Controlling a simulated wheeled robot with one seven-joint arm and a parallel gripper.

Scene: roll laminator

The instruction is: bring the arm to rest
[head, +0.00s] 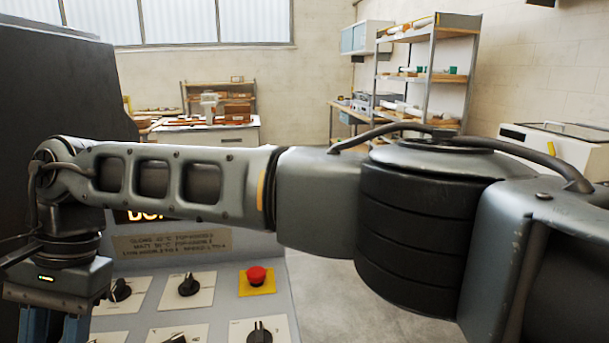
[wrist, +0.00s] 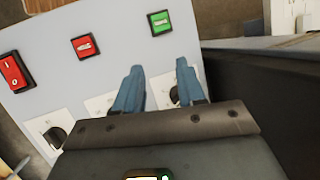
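My arm stretches across the head view from the right to the left, over the control panel (head: 215,295) of the laminator. My gripper shows in the wrist view (wrist: 158,88) with two blue fingers apart and nothing between them. In the head view only the upper part of the blue fingers shows at the bottom left edge, and the fingertips are cut off. In the wrist view the fingers point over the panel, with a black knob (wrist: 175,95) by the right finger. I cannot tell whether they touch.
The panel carries a red mushroom button (head: 257,275) and black knobs (head: 189,285). The wrist view shows a green button (wrist: 160,23), a red button (wrist: 86,46) and a red rocker switch (wrist: 15,73). A shelf rack (head: 428,75) and workbench (head: 207,135) stand far back. Open floor lies right of the panel.

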